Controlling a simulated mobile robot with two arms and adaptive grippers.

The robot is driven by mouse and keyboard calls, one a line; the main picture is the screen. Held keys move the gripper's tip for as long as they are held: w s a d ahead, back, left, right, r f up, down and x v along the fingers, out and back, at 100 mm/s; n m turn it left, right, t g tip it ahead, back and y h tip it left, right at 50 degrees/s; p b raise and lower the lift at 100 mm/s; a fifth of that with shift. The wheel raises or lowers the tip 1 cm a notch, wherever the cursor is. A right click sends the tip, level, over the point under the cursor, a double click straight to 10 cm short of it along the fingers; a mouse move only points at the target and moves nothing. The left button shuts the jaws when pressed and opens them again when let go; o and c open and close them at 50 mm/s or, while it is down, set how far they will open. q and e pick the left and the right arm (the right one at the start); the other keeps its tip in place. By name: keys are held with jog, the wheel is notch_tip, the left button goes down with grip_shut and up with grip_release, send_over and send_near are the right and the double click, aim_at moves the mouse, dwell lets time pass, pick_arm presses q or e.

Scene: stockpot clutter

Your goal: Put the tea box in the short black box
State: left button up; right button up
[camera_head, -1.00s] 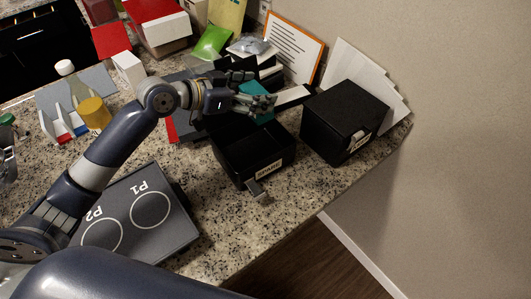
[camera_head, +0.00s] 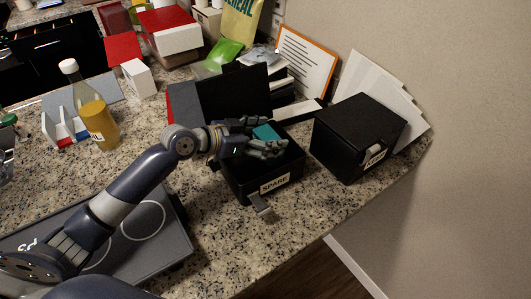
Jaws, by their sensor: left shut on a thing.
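The tea box (camera_head: 267,132) is a small teal box, partly hidden by my fingers. My left gripper (camera_head: 268,147) comes in from the left and is shut on it, over the opening of the short black box. The short black box (camera_head: 235,187) is open-topped with a "SPARE" label on its front and a grey latch piece at its front edge. Whether the tea box touches the inside of the box cannot be told. My right gripper is not in view.
A taller closed black box (camera_head: 345,128) stands just right, with white sheets behind it. A dark upright panel (camera_head: 235,95) stands behind my gripper. A yellow bottle (camera_head: 98,120) and a grey pad (camera_head: 165,240) are at left. Bare granite lies in front.

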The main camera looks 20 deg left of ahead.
aim_at(260, 149)
pick_arm(q)
notch_tip(260, 149, down, 5)
jog(key=shift+r, duration=0.1)
dwell(0.3)
jog(key=shift+f, duration=0.3)
jog(key=o, duration=1.1)
